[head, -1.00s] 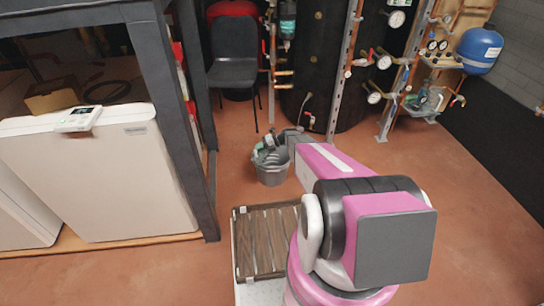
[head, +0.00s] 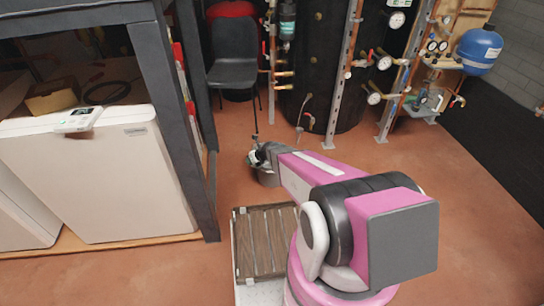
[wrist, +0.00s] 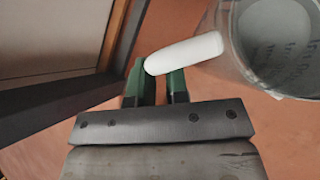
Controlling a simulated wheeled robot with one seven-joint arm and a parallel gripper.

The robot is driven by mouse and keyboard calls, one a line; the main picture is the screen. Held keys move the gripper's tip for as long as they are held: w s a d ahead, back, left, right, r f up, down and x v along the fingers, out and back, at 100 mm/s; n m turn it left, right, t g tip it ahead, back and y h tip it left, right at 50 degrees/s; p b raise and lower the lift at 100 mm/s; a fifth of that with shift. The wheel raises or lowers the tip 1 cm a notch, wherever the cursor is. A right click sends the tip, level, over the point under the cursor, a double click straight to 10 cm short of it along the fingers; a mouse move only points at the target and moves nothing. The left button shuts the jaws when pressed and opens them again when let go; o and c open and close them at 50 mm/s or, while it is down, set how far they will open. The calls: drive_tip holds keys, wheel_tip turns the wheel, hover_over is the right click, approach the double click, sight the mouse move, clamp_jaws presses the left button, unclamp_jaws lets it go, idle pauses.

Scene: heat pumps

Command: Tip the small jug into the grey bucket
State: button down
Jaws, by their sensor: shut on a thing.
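The small jug (wrist: 275,45) is clear, with dark markings and a white handle (wrist: 185,53). My gripper (wrist: 160,80) has green fingers and is shut on this handle at the left of the jug. The wrist view looks into the jug, whose top and right side are cut off by the frame. The jug is too small and covered to make out there.
A dark metal frame post (head: 180,120) and a white heat pump unit (head: 120,185) stand left of the bucket. A black chair (head: 233,70) is behind it. A wooden slatted surface (head: 262,240) lies in front. Open floor extends right of my arm.

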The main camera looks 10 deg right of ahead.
drive_tip(key=shift+s+a+f+n+t+h, duration=0.7)
drive_tip(key=shift+s+a+f+t+h, duration=0.3)
drive_tip(key=shift+f, duration=0.6)
wheel_tip(320, 180, up, 5)
drive_tip(key=shift+w+d+f, duration=0.1)
